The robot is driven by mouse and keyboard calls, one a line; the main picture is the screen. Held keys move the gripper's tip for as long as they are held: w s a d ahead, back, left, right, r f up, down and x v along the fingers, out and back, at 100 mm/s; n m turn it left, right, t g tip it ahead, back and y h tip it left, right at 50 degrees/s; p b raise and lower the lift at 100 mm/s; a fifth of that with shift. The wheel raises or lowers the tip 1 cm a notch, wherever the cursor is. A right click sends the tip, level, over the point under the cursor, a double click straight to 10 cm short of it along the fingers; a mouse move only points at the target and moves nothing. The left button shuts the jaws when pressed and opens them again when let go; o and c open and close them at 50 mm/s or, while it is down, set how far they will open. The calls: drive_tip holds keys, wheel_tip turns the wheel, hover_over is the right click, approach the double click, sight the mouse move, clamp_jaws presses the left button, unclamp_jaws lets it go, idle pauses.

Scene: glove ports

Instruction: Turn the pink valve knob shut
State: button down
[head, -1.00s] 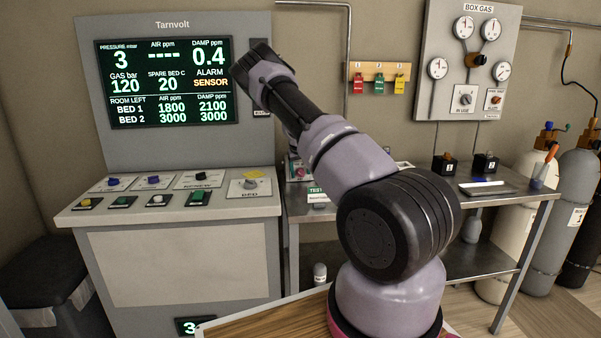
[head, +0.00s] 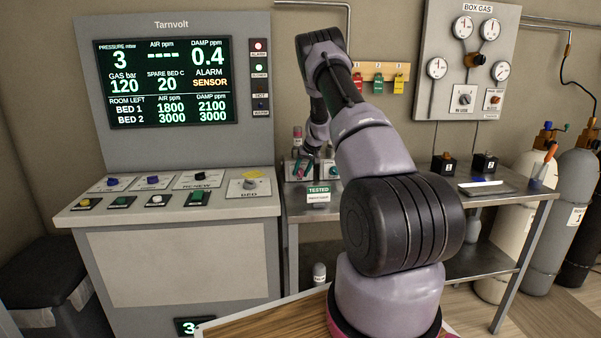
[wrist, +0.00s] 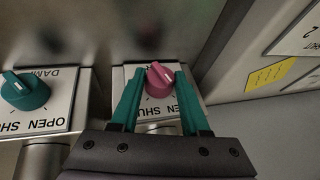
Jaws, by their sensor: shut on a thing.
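The pink valve knob (wrist: 160,77) sits on a white plate with printed lettering, partly covered, in the wrist view. My gripper (wrist: 160,85) is shut on the knob, one teal finger on each side of it. A pale pointer line on the knob slants across its top. In the head view my gripper (head: 306,166) is down at the valve boxes on the steel bench, and the pink knob is mostly hidden there. A teal knob (wrist: 25,91) stands on a separate plate marked OPEN and SHU, with the rest of the word cut off.
The console (head: 172,210) with its lit screen stands left of the bench. A green TESTED tag (head: 318,190) hangs at the bench front. Black blocks and a tray (head: 487,188) lie on the bench's right. Gas cylinders (head: 573,195) stand further right.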

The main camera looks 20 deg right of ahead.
sight(302, 176)
drive_tip(key=t+y, duration=0.1)
drive_tip(key=y, duration=0.1)
drive_tip(key=d+m+y, duration=0.1)
drive_tip(key=y, duration=0.2)
drive_tip(key=shift+s+f+t, duration=0.1)
drive_tip(key=shift+f+t, duration=0.1)
drive_tip(key=shift+t, duration=0.2)
drive_tip(key=m+t+y, duration=0.1)
drive_tip(key=y, duration=0.1)
drive_tip(key=t+y, duration=0.1)
drive_tip(key=y, duration=0.2)
drive_tip(key=shift+f+m+t, duration=0.3)
drive_tip(key=shift+f+m, duration=0.05)
drive_tip(key=shift+m, duration=0.05)
drive_tip(key=shift+c, duration=2)
unclamp_jaws()
wheel_tip(302, 176, up, 10)
